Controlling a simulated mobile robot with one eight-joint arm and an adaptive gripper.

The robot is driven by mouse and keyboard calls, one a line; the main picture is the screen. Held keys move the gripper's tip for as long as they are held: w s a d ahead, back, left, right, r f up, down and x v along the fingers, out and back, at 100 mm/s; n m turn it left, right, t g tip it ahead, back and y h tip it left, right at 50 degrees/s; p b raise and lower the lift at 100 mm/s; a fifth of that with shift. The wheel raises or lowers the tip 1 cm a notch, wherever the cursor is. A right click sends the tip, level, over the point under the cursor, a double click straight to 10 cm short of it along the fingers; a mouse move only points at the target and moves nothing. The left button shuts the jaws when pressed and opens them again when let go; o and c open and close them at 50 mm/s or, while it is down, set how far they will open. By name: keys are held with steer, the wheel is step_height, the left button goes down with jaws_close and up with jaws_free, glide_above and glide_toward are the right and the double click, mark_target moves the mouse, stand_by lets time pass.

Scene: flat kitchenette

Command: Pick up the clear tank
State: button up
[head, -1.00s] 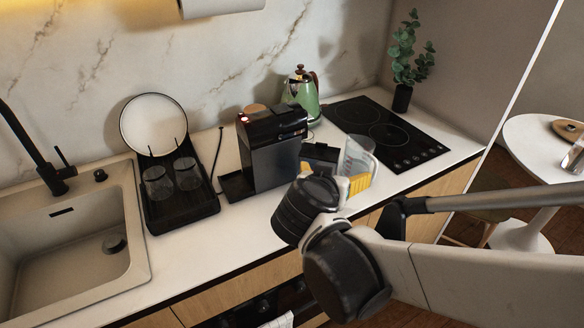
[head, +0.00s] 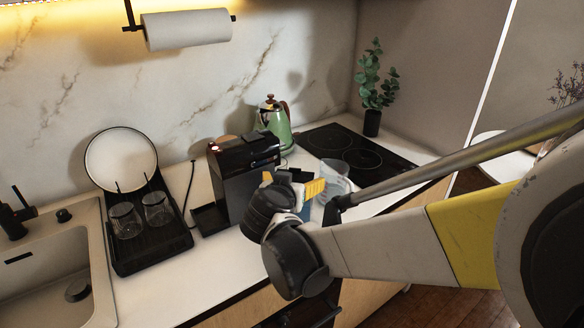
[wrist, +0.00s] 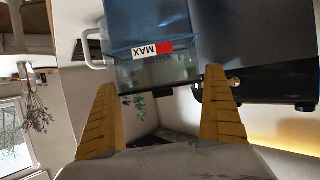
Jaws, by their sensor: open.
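The clear tank (wrist: 150,28) is close up in the wrist view, bluish and see-through, with a red and white MAX label upside down. Its clear end (wrist: 155,72) lies between and just beyond the yellow fingertips of my gripper (wrist: 160,82). The fingers are spread, with nothing clamped. In the head view my gripper (head: 291,182) is beside the black coffee machine (head: 245,173), and my wrist hides much of that spot. A clear vessel (head: 334,172) shows just behind the right finger. A pale handle (wrist: 88,48) shows left of the tank; I cannot tell what it belongs to.
A green kettle (head: 275,120) stands behind, near the black hob (head: 370,155). A black rack (head: 150,240) with two glasses and a plate stands left, beside the sink (head: 50,270). The front counter (head: 185,290) is bare. A potted plant (head: 371,122) stands in the back corner.

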steer(key=shift+w+f, duration=0.1)
steer(key=shift+w, duration=0.1)
steer(key=shift+s, duration=0.1)
steer(key=shift+c, duration=0.7)
steer(key=c, duration=1.1)
steer(key=shift+o, duration=0.2)
steer(key=shift+r, duration=0.3)
